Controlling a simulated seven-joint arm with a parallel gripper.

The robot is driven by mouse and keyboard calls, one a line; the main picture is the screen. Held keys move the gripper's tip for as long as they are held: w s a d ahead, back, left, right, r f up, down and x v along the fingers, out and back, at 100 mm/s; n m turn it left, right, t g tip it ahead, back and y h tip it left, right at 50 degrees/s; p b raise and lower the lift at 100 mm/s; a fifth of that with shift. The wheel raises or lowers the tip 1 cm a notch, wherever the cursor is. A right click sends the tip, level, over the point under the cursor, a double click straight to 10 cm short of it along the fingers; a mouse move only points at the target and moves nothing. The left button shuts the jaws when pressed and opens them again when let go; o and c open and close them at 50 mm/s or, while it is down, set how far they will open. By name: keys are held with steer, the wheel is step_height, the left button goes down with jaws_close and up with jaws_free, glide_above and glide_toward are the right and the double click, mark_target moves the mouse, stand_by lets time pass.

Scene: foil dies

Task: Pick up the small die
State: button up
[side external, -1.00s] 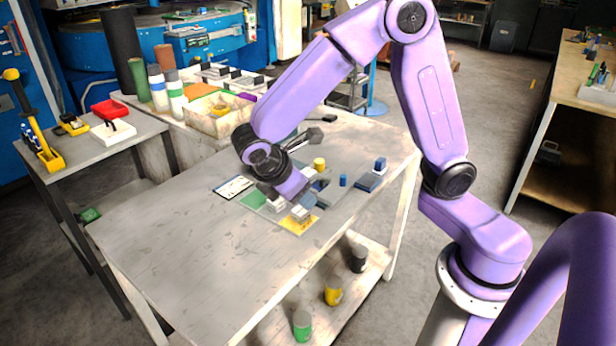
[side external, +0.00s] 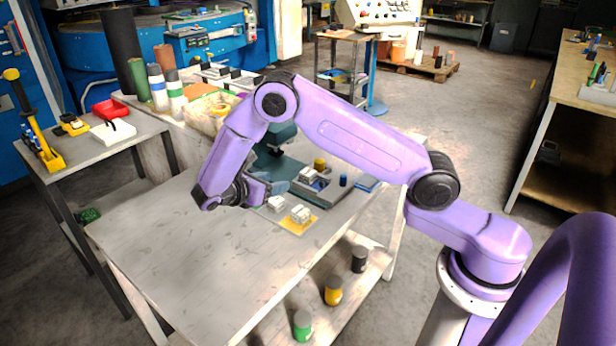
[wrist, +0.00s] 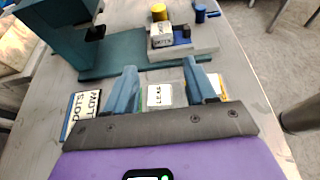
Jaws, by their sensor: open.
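My gripper (side external: 272,189) is open and tilted over the table, its fingers pointing right in the side view. In the wrist view its two blue fingers (wrist: 160,70) stand apart with nothing held. A small white block with dark lettering (wrist: 160,95) shows between and below them; it seems to be the small die. It appears in the side view as a white block (side external: 276,203) just below the fingers, apart from them as far as I can tell. A larger white block (side external: 300,215) sits on a yellow pad (side external: 291,227). Another white block (wrist: 161,36) rests on a grey plate.
A teal press (wrist: 60,25) with a flat base stands beyond my gripper. A yellow cylinder (side external: 319,163) and a blue knob (side external: 343,181) stand near the plate. A lettered card (wrist: 82,118) lies left. The table's near left is clear.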

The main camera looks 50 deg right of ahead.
glide_toward(305, 174)
steer(key=x, duration=0.4)
steer(key=shift+w+a+f, duration=0.15)
steer(key=shift+f, duration=0.2)
steer(key=x, duration=0.4)
steer(key=shift+s+d+r, duration=0.2)
steer(key=shift+d+r, duration=0.05)
steer(key=shift+d+f, duration=0.25)
steer(key=shift+d, duration=0.3)
steer(key=c, duration=1)
steer(key=shift+r, duration=0.15)
